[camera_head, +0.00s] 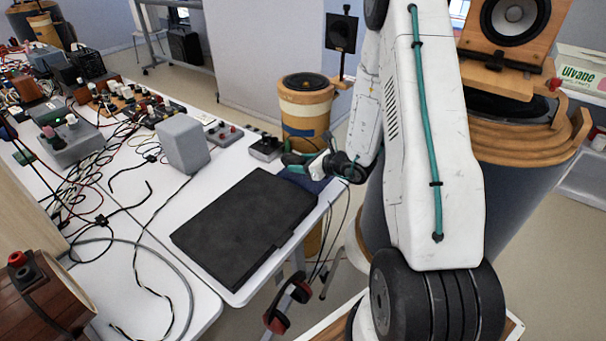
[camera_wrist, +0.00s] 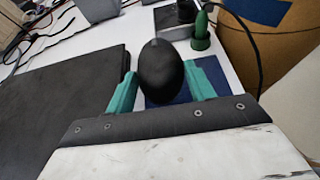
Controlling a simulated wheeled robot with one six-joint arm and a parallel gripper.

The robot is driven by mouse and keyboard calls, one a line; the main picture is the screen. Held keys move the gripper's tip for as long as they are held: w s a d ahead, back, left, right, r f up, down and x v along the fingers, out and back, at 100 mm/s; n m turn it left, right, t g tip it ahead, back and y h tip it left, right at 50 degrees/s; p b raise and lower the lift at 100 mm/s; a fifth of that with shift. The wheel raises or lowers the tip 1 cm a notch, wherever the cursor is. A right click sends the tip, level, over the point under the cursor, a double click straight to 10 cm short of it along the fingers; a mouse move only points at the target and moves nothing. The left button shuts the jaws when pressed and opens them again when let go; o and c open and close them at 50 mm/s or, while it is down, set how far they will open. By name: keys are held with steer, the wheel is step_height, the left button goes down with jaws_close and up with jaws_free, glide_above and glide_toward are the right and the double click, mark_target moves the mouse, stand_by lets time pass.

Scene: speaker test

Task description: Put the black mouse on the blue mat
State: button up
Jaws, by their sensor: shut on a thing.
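The black mouse (camera_wrist: 160,68) is a dark rounded shape between the two green fingers of my gripper (camera_wrist: 162,88) in the wrist view. My gripper is shut on it. The blue mat (camera_wrist: 184,93) shows under and beside the mouse. I cannot tell whether the mouse touches the mat. In the head view my gripper (camera_head: 306,163) is low over the right edge of the white table, and a strip of the blue mat (camera_head: 317,185) shows below it. The mouse is not clearly visible there.
A closed black laptop-like slab (camera_head: 245,225) lies left of the mat. A grey box (camera_head: 183,143) and a small black device (camera_head: 265,147) stand behind. In the wrist view, a green upright object (camera_wrist: 200,36) stands just beyond the mouse. Cables and electronics crowd the left.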

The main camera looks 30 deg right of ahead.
mark_target(302, 179)
steer(key=shift+f, duration=2.2)
steer(key=shift+f, duration=0.15)
steer(key=o, duration=1)
